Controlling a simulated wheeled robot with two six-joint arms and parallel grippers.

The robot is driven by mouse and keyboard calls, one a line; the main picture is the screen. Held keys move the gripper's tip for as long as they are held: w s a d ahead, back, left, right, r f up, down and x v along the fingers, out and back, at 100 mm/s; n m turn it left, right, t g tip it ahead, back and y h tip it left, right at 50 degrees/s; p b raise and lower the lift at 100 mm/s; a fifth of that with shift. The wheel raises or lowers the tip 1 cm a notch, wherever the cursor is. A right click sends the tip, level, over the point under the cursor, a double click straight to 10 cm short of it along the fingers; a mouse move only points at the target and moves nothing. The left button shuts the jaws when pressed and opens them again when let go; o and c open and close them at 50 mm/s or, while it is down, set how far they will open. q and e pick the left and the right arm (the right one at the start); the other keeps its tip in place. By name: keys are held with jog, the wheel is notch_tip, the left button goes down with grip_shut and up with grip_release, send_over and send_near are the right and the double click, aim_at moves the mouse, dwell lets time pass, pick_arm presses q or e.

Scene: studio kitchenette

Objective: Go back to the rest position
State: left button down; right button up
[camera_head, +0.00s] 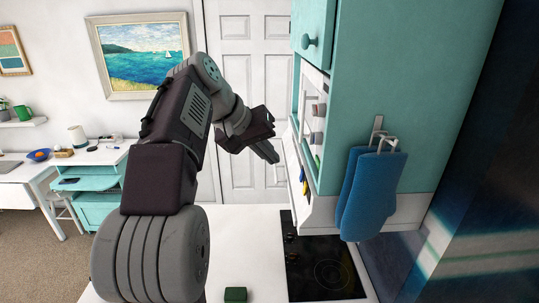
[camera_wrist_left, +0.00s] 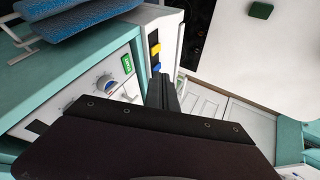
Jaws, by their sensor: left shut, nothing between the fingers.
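My left arm comes in from the left and stands raised over the white counter. My left gripper (camera_head: 272,156) is shut and empty. It is in mid-air in front of the white door, left of the teal cabinet. In the left wrist view its closed fingers (camera_wrist_left: 162,94) point toward the underside of the cabinet area, with nothing between them. My right gripper is not in view.
The teal cabinet (camera_head: 390,90) with blue mitts (camera_head: 368,195) on a hook is close on the right. Below are a black cooktop (camera_head: 320,270), a green block (camera_head: 235,294) and the white counter (camera_head: 250,235). A white desk (camera_head: 95,156) stands at far left.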

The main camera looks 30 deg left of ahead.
pick_arm(q)
jog(key=s+d+f+m+g+b, duration=0.15)
jog(key=d+f+b, duration=0.25)
jog(key=f, duration=0.5)
jog(key=d+f+g+h+b, duration=0.15)
jog(key=d+f+b, duration=0.25)
jog(key=f, duration=0.5)
jog(key=s+d+f+m+g+b, duration=0.15)
jog(key=d+f+b, duration=0.25)
jog(key=f, duration=0.5)
jog(key=s+f+y+b, duration=0.1)
jog(key=s+f, duration=0.2)
jog(key=f, duration=0.5)
jog(key=s+a+f+m+g+y+b, duration=0.1)
jog(key=s+f, duration=0.3)
jog(key=f, duration=0.5)
jog(key=s+f+y+b, duration=0.2)
jog(key=s+f, duration=0.2)
jog(key=f, duration=0.5)
jog(key=shift+a+m+g+b, duration=0.3)
jog(key=shift+g+b, duration=0.05)
jog(key=shift+b, duration=0.05)
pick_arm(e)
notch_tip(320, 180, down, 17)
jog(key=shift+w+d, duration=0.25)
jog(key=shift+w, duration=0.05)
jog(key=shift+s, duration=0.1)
